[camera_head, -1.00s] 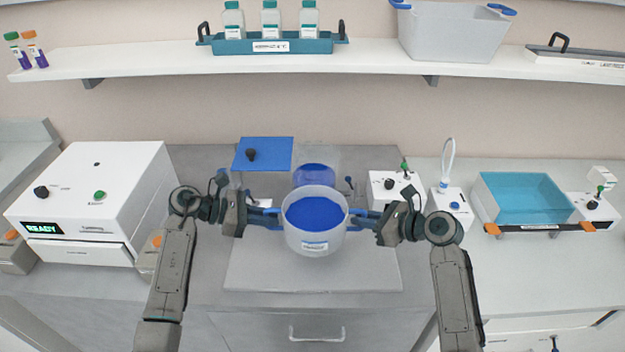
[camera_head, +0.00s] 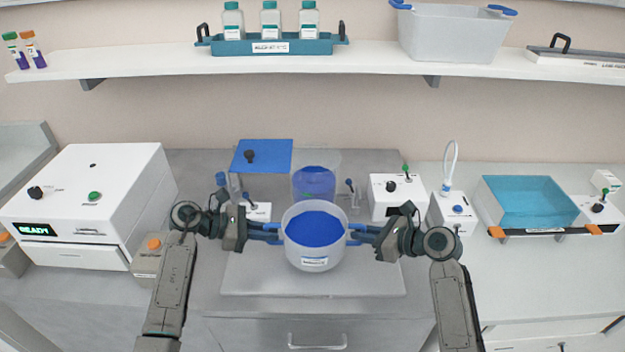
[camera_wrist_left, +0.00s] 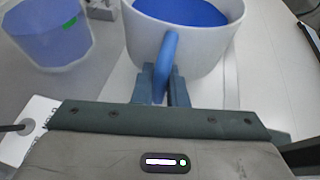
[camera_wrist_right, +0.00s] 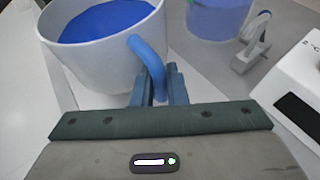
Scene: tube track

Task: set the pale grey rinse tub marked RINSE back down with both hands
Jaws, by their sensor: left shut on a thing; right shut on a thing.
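The pale grey rinse tub (camera_head: 315,252), holding blue liquid, is upright and level in the middle of the head view, over a pale mat. Its front label is too small to read. My left gripper (camera_head: 270,232) is shut on the tub's blue left handle, which shows between the fingers in the left wrist view (camera_wrist_left: 169,58). My right gripper (camera_head: 362,234) is shut on the blue right handle, also seen in the right wrist view (camera_wrist_right: 150,60). I cannot tell whether the tub's base touches the mat; its underside is hidden.
The pale mat (camera_head: 255,280) is bare around the tub. A clear vessel with blue liquid (camera_head: 314,184) stands just behind it. A white READY machine (camera_head: 90,200) is left; a small white device (camera_head: 385,208) and a teal-filled tray (camera_head: 525,203) are right.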

